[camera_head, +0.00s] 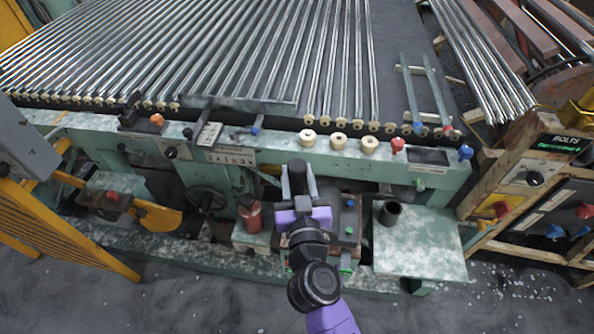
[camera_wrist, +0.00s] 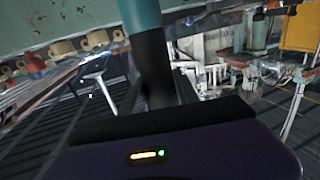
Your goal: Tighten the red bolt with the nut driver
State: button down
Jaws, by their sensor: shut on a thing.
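My gripper (camera_head: 298,190) is in the lower middle of the head view, in front of the green machine. It is shut on an upright tool with a dark shaft, which I take for the nut driver (camera_head: 297,172). In the wrist view the tool (camera_wrist: 141,14) shows a teal upper part and a black part between my fingers; its tip is hidden. I cannot tell which is the red bolt. My gripper touches neither.
Three cream knobs (camera_head: 340,141) sit on the rail, and a blue knob (camera_head: 465,152) is at its right end. A red bottle (camera_head: 250,216) stands left of my gripper. A dark cup (camera_head: 390,212) stands on a mostly bare green shelf (camera_head: 425,245) to the right.

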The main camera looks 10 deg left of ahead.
aim_at(298, 194)
jog(key=shift+f+b, duration=1.05)
jog(key=shift+f, duration=1)
jog(key=shift+p, duration=0.8)
jog(key=shift+f+b, duration=0.4)
jog(key=shift+f, duration=0.85)
dwell(2.7)
